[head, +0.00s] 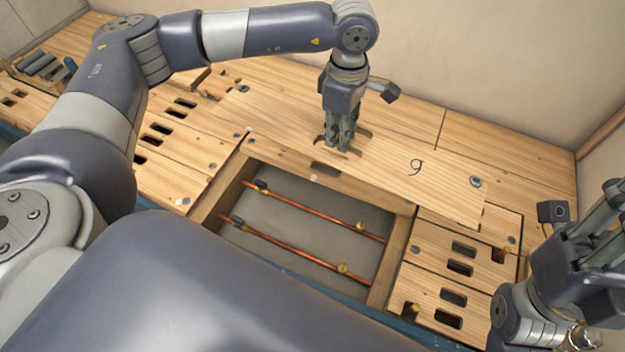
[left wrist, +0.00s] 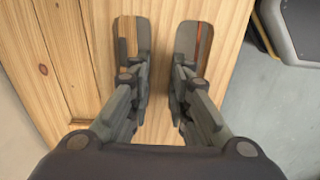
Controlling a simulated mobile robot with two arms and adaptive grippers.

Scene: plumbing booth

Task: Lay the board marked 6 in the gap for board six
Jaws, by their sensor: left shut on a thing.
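The marked board (head: 440,180) is a long pale wooden panel beyond the open gap; its mark reads like a 9 from here, a 6 upside down. My left gripper (head: 341,143) points down and is shut on the strip between the board's two hand slots. The left wrist view shows both fingers (left wrist: 158,85) in those slots, with a bit of red pipe visible through the right one. The gap (head: 300,225) is open, with wooden side rails and a grey floor. My right gripper (head: 608,205) is at the right edge, away from the board; its jaw state is unclear.
Two copper pipes (head: 305,211) with brass fittings run along inside the gap. Slotted boards lie left (head: 185,145) and right (head: 475,255) of it. A wall (head: 480,60) stands behind. Dark tools or pipe pieces (head: 45,68) lie at the far left.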

